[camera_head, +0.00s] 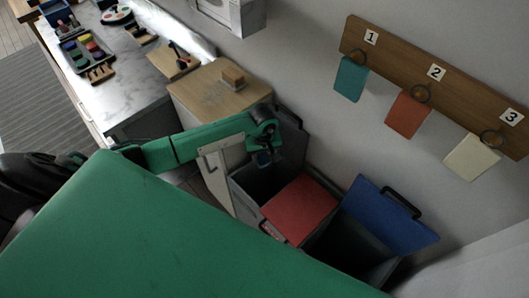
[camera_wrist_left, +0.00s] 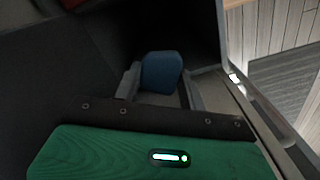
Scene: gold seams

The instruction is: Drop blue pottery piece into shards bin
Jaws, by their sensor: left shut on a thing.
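My left gripper (camera_head: 264,153) is shut on a blue pottery piece (camera_head: 263,161) above the open mouth of a dark grey bin (camera_head: 238,192). The wrist view shows the blue piece (camera_wrist_left: 162,72) upright between the two fingers of the left gripper (camera_wrist_left: 161,92), with the dark inside of the bin around and beyond it. The bin's grey lid (camera_head: 291,135) stands raised behind the gripper. I cannot read a label on this bin. The bin floor is too dark to make out. My right gripper does not show.
A bin with a shut red lid (camera_head: 300,208) stands beside the grey one, then a bin with a raised blue lid (camera_head: 385,215). A wooden-topped cabinet (camera_head: 205,90) and a counter (camera_head: 125,85) with paints lie left. A wall rack (camera_head: 440,75) holds hanging coloured tags.

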